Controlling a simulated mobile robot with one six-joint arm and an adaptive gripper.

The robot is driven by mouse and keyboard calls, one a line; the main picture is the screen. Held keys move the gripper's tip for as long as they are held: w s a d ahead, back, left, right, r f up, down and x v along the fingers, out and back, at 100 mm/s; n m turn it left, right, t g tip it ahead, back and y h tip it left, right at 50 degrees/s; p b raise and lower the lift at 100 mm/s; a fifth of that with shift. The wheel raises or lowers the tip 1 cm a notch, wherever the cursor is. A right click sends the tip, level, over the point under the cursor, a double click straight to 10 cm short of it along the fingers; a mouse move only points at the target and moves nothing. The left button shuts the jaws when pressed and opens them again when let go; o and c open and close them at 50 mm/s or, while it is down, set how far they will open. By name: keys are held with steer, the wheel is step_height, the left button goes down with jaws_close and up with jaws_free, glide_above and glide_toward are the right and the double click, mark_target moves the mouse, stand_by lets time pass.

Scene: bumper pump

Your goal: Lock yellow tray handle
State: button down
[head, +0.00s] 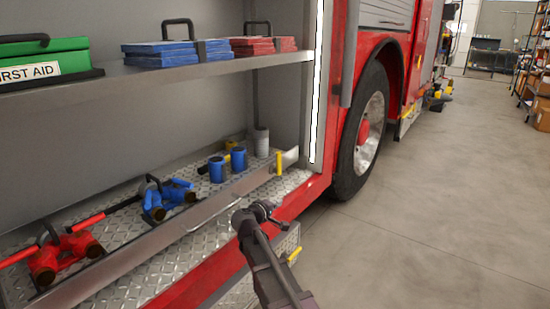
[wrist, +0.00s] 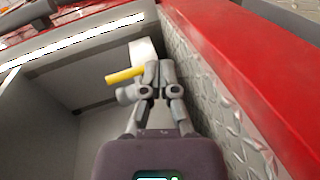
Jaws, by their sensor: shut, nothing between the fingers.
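The tray handle is a short yellow bar (head: 278,163) at the right end of the grey front rail (head: 225,197) of a diamond-plate tray (head: 215,200). It stands about upright in the head view. In the wrist view the yellow handle (wrist: 125,75) lies just left of my fingertips, beside a pale block. My gripper (head: 265,209) is in front of the rail, lower than the handle and nearer the camera. It also shows in the wrist view (wrist: 158,78), with its fingers together and empty. I cannot tell whether it touches the handle.
Red (head: 62,257) and blue (head: 168,197) valve fittings and blue cylinders (head: 238,159) stand on the tray. A shelf (head: 190,68) above holds a green first aid case (head: 42,61) and folded packs. A second yellow piece (head: 295,256) is lower down.

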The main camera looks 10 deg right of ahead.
mark_target(278, 161)
steer(key=w+a+r+n+t+p, duration=0.2)
steer(key=w+a+r+n+t, duration=0.1)
steer(key=a+r, duration=0.3)
steer(key=shift+w+a+r+n+t, duration=0.15)
steer(key=shift+w+r+n+t, duration=0.2)
steer(key=shift+w+r, duration=0.4)
steer(key=shift+w+f, duration=0.1)
steer(key=shift+w, duration=0.05)
steer(key=x, duration=1.4)
